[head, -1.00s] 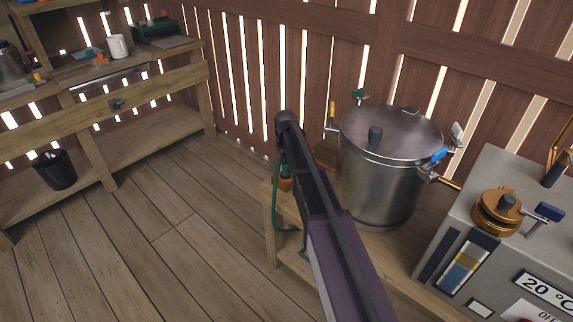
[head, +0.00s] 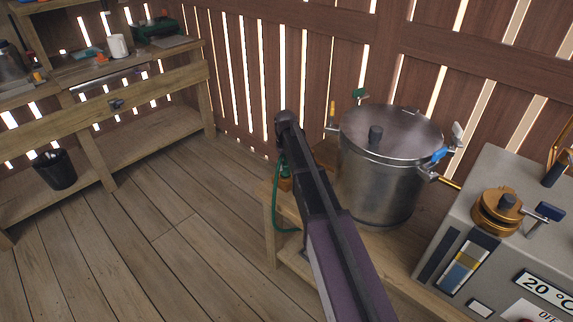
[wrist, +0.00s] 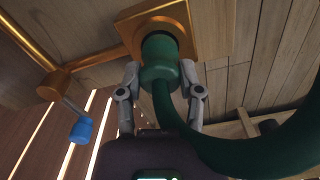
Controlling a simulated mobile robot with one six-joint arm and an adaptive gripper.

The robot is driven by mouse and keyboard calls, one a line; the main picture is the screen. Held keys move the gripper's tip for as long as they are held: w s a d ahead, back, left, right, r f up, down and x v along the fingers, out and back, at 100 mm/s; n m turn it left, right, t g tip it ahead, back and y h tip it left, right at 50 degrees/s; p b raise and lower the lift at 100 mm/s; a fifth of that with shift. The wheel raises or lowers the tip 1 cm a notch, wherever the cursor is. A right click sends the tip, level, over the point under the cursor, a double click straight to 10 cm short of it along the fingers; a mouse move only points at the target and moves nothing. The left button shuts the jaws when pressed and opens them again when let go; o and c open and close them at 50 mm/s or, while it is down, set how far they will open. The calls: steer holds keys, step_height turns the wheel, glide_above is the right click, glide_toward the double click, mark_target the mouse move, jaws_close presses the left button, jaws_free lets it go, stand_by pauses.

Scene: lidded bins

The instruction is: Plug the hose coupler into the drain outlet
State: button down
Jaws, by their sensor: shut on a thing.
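In the wrist view my gripper (wrist: 160,78) is shut on the green hose coupler (wrist: 162,82), with one grey finger on each side of it. The coupler's end is lined up with the brass drain outlet (wrist: 184,17), which has a square flange on a wooden block. The end meets or overlaps the outlet's mouth; how deep it sits I cannot tell. The thick green hose (wrist: 245,155) curves away to the right. In the head view the green hose (head: 277,215) hangs beside the wooden bench, and my arm hides most of the gripper and outlet.
A steel pot (head: 380,185) with a lid stands on the low bench right of my arm. A blue-handled valve (wrist: 81,130) on a brass pipe hangs left in the wrist view. A grey control box (head: 480,225) is at right. The floor at left is clear.

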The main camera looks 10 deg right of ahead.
steer(key=shift+f+b, duration=0.65)
stand_by(0.5)
steer(key=shift+c, duration=0.8)
jaws_free()
steer(key=s+m, duration=0.4)
steer(key=s, duration=2.6)
step_height(320, 180, up, 27)
steer(key=p, duration=2.6)
steer(key=shift+w+d+p, duration=0.15)
steer(key=shift+w+p, duration=0.25)
steer(key=shift+w, duration=0.05)
steer(key=shift+f, duration=0.15)
